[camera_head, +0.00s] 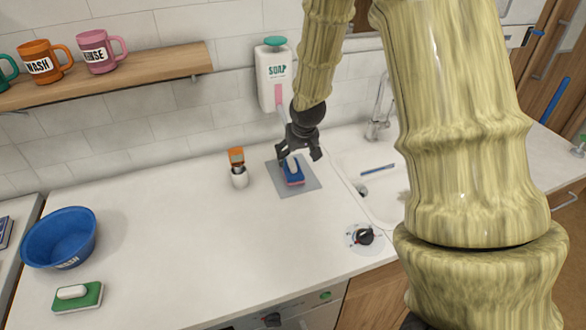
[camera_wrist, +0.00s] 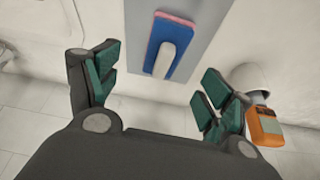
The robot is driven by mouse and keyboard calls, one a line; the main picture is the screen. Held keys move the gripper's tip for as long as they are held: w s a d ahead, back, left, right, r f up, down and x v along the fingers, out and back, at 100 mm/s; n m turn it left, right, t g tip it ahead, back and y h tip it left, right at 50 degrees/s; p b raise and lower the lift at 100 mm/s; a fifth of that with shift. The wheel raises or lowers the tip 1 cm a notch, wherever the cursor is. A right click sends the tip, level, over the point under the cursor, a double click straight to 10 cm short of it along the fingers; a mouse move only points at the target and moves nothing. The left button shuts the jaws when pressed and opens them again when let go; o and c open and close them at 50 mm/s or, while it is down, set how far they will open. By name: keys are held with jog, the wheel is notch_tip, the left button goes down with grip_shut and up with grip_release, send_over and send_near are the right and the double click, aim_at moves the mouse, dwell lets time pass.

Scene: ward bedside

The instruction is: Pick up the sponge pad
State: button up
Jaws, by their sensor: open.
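The sponge pad (camera_head: 292,173) is blue with a pink layer and a pale handle on top. It lies on a grey mat (camera_head: 312,184) on the white counter. My gripper (camera_head: 299,154) is open and above it, with dark fingers spread. In the wrist view the sponge pad (camera_wrist: 182,32) shows beyond and between the fingertips of my gripper (camera_wrist: 160,82). Nothing is between the fingers. A second pad (camera_head: 90,298), green with a white handle, lies at the front left of the counter.
A soap dispenser (camera_head: 272,82) hangs on the wall behind. A sink (camera_head: 385,200) lies right. A blue bowl (camera_head: 58,232) stands far left.

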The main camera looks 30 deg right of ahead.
aim_at(293, 163)
jog(key=shift+w+f, duration=1.1)
jog(key=shift+f, duration=0.3)
jog(key=shift+s+d+r, duration=0.1)
jog(key=shift+s+r, duration=0.1)
jog(key=shift+s, duration=0.25)
jog(key=shift+w+f+p, duration=0.75)
jog(key=shift+f+p, duration=0.1)
jog(key=shift+f, duration=0.15)
jog(key=shift+p+x, duration=0.4)
jog(key=shift+x, duration=1.15)
jog(key=shift+s+r, duration=0.1)
jog(key=shift+s, duration=0.05)
jog(key=shift+c, duration=0.6)
jog(key=c, duration=1)
